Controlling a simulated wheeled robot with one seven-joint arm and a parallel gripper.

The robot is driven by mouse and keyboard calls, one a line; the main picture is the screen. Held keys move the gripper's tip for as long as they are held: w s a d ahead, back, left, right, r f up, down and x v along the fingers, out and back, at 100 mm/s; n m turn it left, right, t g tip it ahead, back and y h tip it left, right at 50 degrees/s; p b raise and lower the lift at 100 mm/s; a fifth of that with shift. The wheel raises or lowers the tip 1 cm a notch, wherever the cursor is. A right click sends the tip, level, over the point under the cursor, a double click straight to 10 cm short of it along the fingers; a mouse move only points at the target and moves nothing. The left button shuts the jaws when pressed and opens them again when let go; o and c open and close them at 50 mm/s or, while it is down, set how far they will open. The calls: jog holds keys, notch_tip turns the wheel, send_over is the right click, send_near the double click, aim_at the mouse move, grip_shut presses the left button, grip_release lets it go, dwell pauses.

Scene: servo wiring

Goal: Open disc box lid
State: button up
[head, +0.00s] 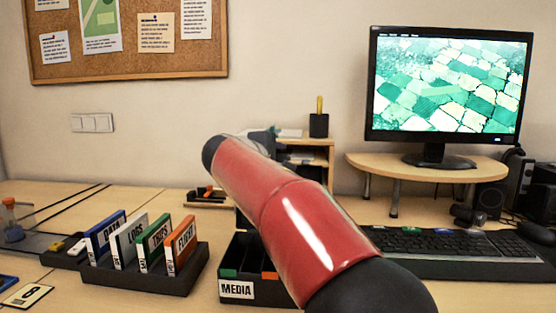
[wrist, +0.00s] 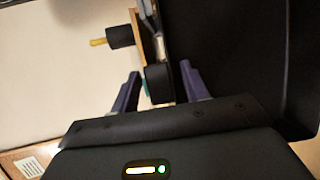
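The black box labelled MEDIA (head: 236,290) stands on the desk in the head view, with green and orange cases showing inside its front part. My red arm crosses over it and hides its right and rear parts, so I cannot tell how the lid stands. My gripper (wrist: 160,88) shows in the wrist view with its two purple fingers apart. A dark rounded piece (wrist: 158,84) appears between the fingers, with gaps at its sides; I cannot tell what it belongs to. A large black panel (wrist: 230,55) fills the right of the wrist view, perhaps part of the box.
A black rack (head: 150,280) with several labelled cases stands left of the box. A keyboard (head: 440,243) lies to the right, below a monitor (head: 448,85) on a wooden stand (head: 400,170). A pen cup (head: 319,125) stands on a small shelf behind my arm.

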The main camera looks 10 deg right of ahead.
grip_shut()
jog(key=shift+s+f+b, duration=0.1)
jog(key=shift+b, duration=0.25)
jog(key=shift+m+t+h, duration=0.4)
jog(key=shift+t+h, duration=0.4)
jog(key=shift+t, duration=0.1)
jog(key=s+b, duration=0.1)
jog(key=b, duration=0.2)
jog(key=s+a+b, duration=0.1)
jog(key=s+b, duration=0.1)
jog(key=s+r+b, duration=0.1)
jog(key=s+b, duration=0.1)
jog(key=b, duration=0.1)
jog(key=shift+s+a+b, duration=0.25)
jog(key=shift+a+b, duration=0.1)
jog(key=shift+a, duration=0.05)
